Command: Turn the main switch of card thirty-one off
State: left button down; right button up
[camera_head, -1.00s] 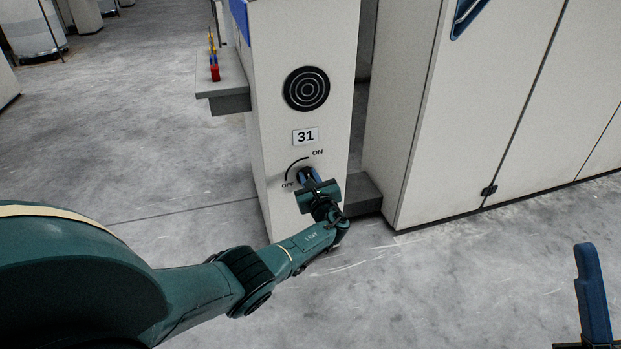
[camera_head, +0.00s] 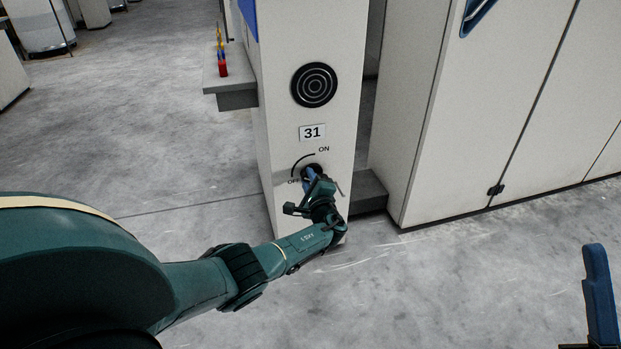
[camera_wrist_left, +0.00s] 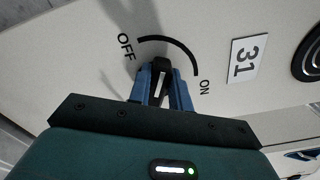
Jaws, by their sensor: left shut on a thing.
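The main switch (camera_wrist_left: 161,70) is a black rotary knob with a white line, on the cream end panel (camera_head: 306,225) under the number plate 31 (camera_head: 312,132). A black arc runs from OFF to ON. In the left wrist view the knob's bar points between the two words, towards the middle part of the arc. My left gripper (camera_head: 311,178) is shut on the knob, one blue finger on each side; the left wrist view shows the fingers (camera_wrist_left: 161,92) too. Of my right gripper, a blue finger (camera_head: 600,292) shows at the lower right, apart from everything.
A round black vent (camera_head: 314,85) is above the plate. A grey ledge (camera_head: 234,98) with a red-based signal-like item (camera_head: 222,66) juts out at the left. Large cream cabinets (camera_head: 520,110) stand to the right. The grey floor (camera_head: 430,290) in front is clear.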

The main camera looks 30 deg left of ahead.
pick_arm(q)
jog(key=n, duration=0.2)
jog(key=f+n, duration=0.1)
jog(key=n, duration=0.2)
jog(key=shift+s+a, duration=0.15)
jog(key=shift+n, duration=0.3)
dwell(0.3)
jog(key=c, duration=1.3)
grip_release()
jog(key=shift+f, duration=0.1)
pick_arm(e)
jog(key=shift+d, duration=0.1)
